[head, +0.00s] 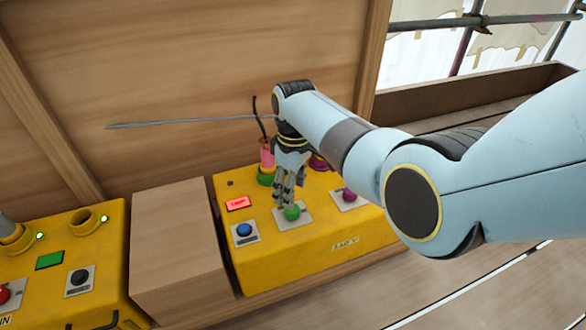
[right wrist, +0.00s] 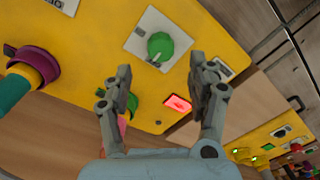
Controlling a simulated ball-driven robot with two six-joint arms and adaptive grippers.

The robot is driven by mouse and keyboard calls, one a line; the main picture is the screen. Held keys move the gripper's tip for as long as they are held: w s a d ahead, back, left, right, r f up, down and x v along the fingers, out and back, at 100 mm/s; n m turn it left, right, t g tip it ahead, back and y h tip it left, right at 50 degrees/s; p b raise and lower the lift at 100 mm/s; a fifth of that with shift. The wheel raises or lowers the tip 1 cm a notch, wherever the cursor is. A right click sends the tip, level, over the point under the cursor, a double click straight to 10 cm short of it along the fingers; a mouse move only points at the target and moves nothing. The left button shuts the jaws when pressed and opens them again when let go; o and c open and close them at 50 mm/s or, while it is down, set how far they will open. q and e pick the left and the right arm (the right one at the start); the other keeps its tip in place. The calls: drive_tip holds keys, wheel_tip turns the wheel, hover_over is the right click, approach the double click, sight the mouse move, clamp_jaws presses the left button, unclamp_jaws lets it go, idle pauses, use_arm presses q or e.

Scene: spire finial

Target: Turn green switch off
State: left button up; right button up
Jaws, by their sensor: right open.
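The green switch (head: 292,212) is a round green knob on a pale square plate, on the sloped top of a yellow box (head: 345,245). In the right wrist view the green knob (right wrist: 160,46) sits just beyond the fingertips, roughly centred between them, with a light mark on its near edge. My right gripper (head: 284,199) points down over the knob. In the right wrist view its two fingers (right wrist: 163,75) are apart with nothing between them. Whether a fingertip touches the knob I cannot tell. My left gripper is not in view.
A blue knob (head: 244,230) and a purple knob (head: 348,195) flank the green one. A lit red display (head: 238,203) and a pink plug in a green socket (head: 266,177) are close behind. A wooden block (head: 178,235) separates this box from another yellow box (head: 100,260).

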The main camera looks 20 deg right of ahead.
wheel_tip(320, 180, up, 6)
drive_tip(key=shift+d+f, duration=0.1)
idle(0.4)
